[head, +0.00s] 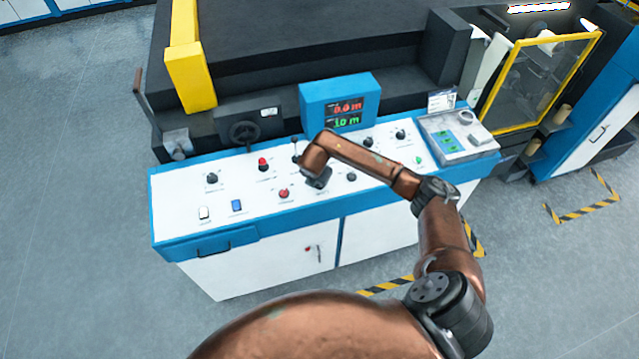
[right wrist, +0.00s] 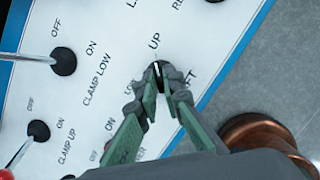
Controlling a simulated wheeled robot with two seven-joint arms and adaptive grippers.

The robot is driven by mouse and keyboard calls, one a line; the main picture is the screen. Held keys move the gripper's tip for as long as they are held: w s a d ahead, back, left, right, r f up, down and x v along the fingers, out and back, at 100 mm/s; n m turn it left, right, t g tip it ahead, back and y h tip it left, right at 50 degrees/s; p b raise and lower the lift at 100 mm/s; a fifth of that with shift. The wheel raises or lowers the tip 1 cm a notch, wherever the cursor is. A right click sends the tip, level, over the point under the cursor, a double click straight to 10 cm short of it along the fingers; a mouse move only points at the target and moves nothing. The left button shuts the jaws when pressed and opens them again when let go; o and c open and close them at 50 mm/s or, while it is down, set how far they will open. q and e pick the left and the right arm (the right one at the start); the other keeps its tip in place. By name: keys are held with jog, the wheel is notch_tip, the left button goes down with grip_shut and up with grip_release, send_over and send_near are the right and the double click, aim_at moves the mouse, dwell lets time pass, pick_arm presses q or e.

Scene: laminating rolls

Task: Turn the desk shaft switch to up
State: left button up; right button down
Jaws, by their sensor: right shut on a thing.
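The desk shaft switch (right wrist: 157,68) shows in the right wrist view as a dark piece between my fingertips, below the printed word UP. Lettering ending in "FT" is partly covered beside it. My right gripper (right wrist: 162,82) is shut on this switch, with a greenish finger on each side. Most of the switch and its base are hidden, so I cannot tell its setting. In the head view my right gripper (head: 318,181) is at the front middle of the white control desk (head: 178,228) and hides the switch. My left gripper is not in view.
The clamp low switch (right wrist: 64,60) and clamp up switch (right wrist: 38,130) stand to the left in the wrist view. A red button (head: 284,193) and a black knob (head: 351,177) are close by. A blue display box (head: 312,96) and a handwheel (head: 243,132) stand behind.

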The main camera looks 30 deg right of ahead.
jog(key=shift+s+f, duration=0.2)
jog(key=shift+f, duration=0.1)
jog(key=c, duration=2.1)
grip_release()
jog(key=shift+w, duration=0.1)
jog(key=shift+r, duration=0.1)
jog(key=shift+r, duration=0.2)
jog(key=v, duration=1.1)
jog(key=shift+a+r, duration=0.15)
jog(key=shift+r, duration=0.2)
jog(key=shift+f, duration=0.1)
